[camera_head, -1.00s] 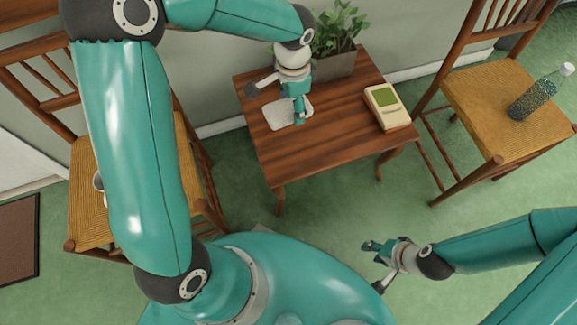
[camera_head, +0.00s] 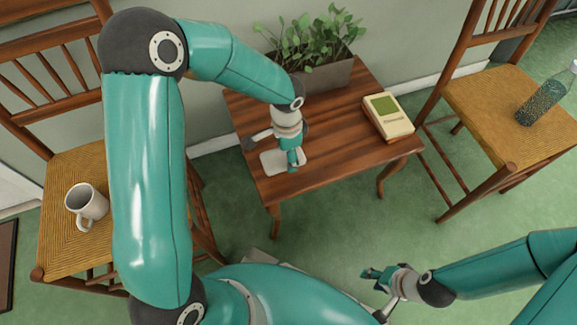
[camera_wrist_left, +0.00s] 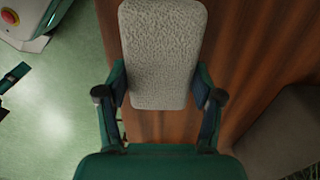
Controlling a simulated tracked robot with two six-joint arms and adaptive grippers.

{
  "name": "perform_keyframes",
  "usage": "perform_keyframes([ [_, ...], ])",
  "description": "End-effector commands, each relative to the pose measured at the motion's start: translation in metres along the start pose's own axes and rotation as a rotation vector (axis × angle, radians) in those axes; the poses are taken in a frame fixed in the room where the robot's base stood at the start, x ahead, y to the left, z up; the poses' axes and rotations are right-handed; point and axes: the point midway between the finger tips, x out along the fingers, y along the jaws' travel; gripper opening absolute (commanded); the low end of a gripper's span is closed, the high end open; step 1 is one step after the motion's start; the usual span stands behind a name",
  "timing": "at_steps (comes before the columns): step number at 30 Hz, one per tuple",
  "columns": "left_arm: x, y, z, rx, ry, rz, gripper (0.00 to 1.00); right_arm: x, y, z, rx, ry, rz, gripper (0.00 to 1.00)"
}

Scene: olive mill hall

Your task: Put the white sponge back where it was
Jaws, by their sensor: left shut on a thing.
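The white sponge (camera_head: 270,161) is a pale, rounded rectangular block low over the left front part of the small wooden table (camera_head: 335,150). In the left wrist view the sponge (camera_wrist_left: 163,55) shows its textured face. My left gripper (camera_head: 293,163) is shut on it, with one finger at each long side near its lower end. The gripper's fingers (camera_wrist_left: 160,97) also show in the left wrist view. I cannot tell whether the sponge touches the tabletop. My right gripper (camera_head: 370,273) hangs over the floor, away from the table; its finger opening is too small to judge.
A planter with a leafy plant (camera_head: 325,75) stands at the table's back. A cream handheld device (camera_head: 388,115) lies on the right side. A mug (camera_head: 86,207) is on the left chair and a bottle (camera_head: 547,100) on the right chair. The tabletop's middle is clear.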

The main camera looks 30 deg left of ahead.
Motion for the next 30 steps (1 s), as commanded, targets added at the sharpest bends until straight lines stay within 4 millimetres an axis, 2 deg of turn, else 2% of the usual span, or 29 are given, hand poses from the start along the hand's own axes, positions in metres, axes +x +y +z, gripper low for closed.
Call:
perform_keyframes([
  [5,0.012,0.000,0.000,-0.001,-0.001,0.000,0.34,0.005,0.002,0.000,0.000,0.000,0.000,0.40],
  [12,0.045,0.000,0.000,0.000,0.000,0.000,0.34,0.018,0.006,0.000,0.000,0.000,0.000,0.40],
  [23,0.049,0.000,-0.001,0.000,0.000,0.000,0.34,0.019,0.007,0.000,0.000,0.000,0.000,0.40],
  [24,0.049,0.000,-0.001,0.001,0.001,-0.001,0.68,0.019,0.007,0.000,0.000,0.000,0.000,0.40],
  [28,0.048,0.000,-0.001,0.001,0.001,-0.001,0.90,0.018,0.007,0.000,0.000,0.000,0.000,0.40],
  [30,0.048,0.000,-0.001,0.001,0.001,-0.001,0.92,0.018,0.007,0.000,0.000,0.000,0.000,0.40],
])
